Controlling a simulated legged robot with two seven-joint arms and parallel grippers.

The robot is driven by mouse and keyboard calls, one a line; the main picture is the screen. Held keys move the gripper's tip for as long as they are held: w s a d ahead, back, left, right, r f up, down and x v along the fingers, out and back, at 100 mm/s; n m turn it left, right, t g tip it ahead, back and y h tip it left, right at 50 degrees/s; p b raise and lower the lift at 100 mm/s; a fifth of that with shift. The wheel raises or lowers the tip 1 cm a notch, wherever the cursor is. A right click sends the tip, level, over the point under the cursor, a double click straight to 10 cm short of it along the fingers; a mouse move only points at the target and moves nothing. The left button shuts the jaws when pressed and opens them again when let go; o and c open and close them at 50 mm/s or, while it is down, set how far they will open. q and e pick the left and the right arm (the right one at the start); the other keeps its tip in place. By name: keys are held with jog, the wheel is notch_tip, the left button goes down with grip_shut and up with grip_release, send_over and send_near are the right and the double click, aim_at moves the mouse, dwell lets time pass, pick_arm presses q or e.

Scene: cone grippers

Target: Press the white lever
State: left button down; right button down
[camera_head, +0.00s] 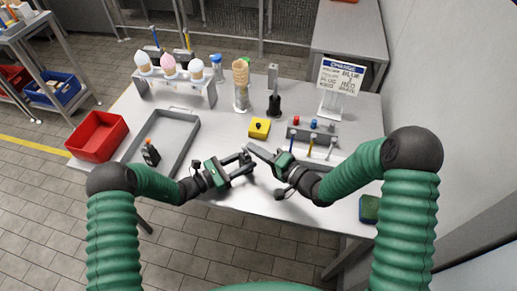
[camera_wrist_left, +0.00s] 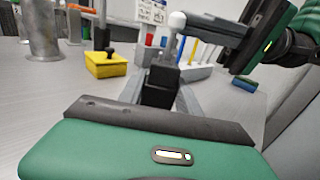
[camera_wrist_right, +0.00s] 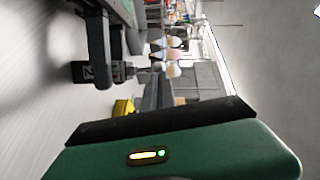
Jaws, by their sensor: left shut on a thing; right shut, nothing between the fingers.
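The grey panel (camera_head: 298,128) on the table's right side has blue, yellow and white levers; the white lever (camera_head: 330,148) is the rightmost. In the left wrist view the levers show small behind the grippers.
A yellow block with a black knob (camera_head: 259,128) stands behind the grippers. A sign (camera_head: 340,75) stands behind the panel. A cone rack (camera_head: 176,88), grey tray (camera_head: 186,128) and red bin (camera_head: 98,137) are left. A green-blue sponge (camera_head: 369,208) lies right. Bare table lies in front of the panel.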

jog(key=shift+s+a+r+n+h, duration=0.15)
jog(key=shift+a+n, duration=0.1)
jog(key=shift+n, duration=0.3)
jog(key=shift+s+a+n+h, duration=0.15)
jog(key=shift+a+n, duration=0.1)
jog(key=shift+n, duration=0.3)
jog(key=v, duration=1)
jog(key=shift+r, duration=0.35)
jog(key=shift+a, duration=0.2)
pick_arm(q)
jog(key=c, duration=0.8)
grip_release()
jog(key=shift+o, duration=0.2)
